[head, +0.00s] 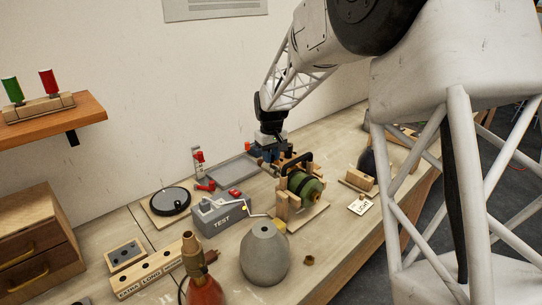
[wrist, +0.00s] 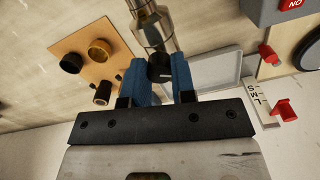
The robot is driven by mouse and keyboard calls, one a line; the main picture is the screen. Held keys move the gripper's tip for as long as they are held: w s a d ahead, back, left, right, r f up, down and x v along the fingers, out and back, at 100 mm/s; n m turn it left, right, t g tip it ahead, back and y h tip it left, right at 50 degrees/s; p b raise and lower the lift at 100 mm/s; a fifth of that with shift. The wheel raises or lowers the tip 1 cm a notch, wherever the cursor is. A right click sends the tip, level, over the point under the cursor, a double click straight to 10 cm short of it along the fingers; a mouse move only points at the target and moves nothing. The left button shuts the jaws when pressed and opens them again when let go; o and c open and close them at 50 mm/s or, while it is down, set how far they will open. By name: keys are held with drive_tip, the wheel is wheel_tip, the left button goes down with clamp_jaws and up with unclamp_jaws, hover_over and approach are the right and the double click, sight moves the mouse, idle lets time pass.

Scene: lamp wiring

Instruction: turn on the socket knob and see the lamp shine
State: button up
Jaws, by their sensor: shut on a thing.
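In the wrist view, my gripper (wrist: 158,84) has its two blue fingers closed on the dark end (wrist: 160,67) of a shiny metal cylinder (wrist: 153,24). I cannot tell whether that end is the socket knob. In the head view, my gripper (head: 268,146) is low over the back of the bench, near the grey tray; what it holds is too small to tell. A red lamp body with a brass socket (head: 194,257) stands at the front, cut off by the lower edge. A grey lamp body (head: 264,256) stands to its right. I see no lit bulb.
A grey TEST box (head: 220,217) with a crank stands mid-bench. A green drum in a wooden frame (head: 303,186) is close to my gripper. A round black disc (head: 170,201) and a long wooden block (head: 157,268) are to the left.

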drive_tip(key=m, duration=0.6)
drive_tip(key=shift+m, duration=0.3)
drive_tip(key=m, duration=0.5)
drive_tip(key=shift+m, duration=0.3)
drive_tip(key=o, duration=0.9)
drive_tip(key=shift+r, duration=0.1)
drive_tip(key=shift+r, duration=3.8)
